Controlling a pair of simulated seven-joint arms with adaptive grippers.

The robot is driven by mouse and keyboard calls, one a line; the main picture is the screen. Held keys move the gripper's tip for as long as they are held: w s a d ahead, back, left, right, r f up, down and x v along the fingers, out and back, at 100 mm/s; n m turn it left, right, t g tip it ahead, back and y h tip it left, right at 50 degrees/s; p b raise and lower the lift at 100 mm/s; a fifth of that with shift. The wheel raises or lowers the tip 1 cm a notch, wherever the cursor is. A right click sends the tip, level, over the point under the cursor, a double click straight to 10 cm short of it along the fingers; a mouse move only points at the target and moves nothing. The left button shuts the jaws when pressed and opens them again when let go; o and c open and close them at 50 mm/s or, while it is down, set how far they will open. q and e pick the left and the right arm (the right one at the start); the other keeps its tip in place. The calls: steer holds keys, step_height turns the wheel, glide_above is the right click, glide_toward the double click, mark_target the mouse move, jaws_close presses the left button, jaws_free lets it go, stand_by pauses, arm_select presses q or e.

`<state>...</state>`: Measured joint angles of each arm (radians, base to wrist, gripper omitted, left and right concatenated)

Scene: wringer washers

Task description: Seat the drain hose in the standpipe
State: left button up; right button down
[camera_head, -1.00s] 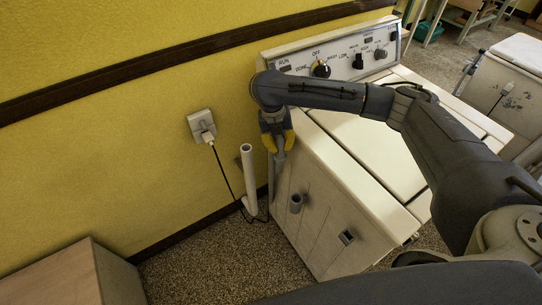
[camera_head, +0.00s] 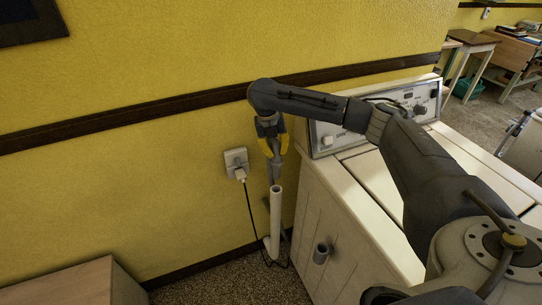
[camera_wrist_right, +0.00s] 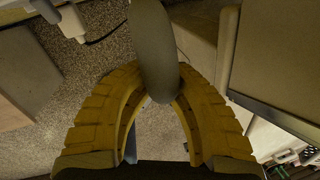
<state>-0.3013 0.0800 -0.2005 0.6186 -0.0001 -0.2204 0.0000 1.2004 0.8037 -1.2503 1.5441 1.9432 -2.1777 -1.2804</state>
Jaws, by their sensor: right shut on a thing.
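The white standpipe (camera_head: 275,225) stands upright near the yellow wall, left of the washer (camera_head: 345,225). My right gripper (camera_head: 272,150), with yellow fingers, is above the standpipe's mouth and shut on the grey drain hose (camera_head: 275,172). The hose's lower end points down and lines up with the mouth in the head view. I cannot tell whether its tip is inside or just above or in front. In the right wrist view the hose (camera_wrist_right: 153,45) runs between the yellow fingers (camera_wrist_right: 160,100). My left gripper is out of view.
A wall outlet (camera_head: 236,160) with a plugged-in black cord is left of the standpipe. The washer's control panel (camera_head: 375,120) is to the right of my gripper. A grey stub (camera_head: 321,253) sticks out from the washer. A wooden box (camera_head: 75,285) is at lower left.

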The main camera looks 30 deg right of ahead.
mark_target(276, 174)
stand_by(0.5)
steer(key=shift+f, duration=2.95)
steer(key=shift+f, duration=3.15)
stand_by(1.4)
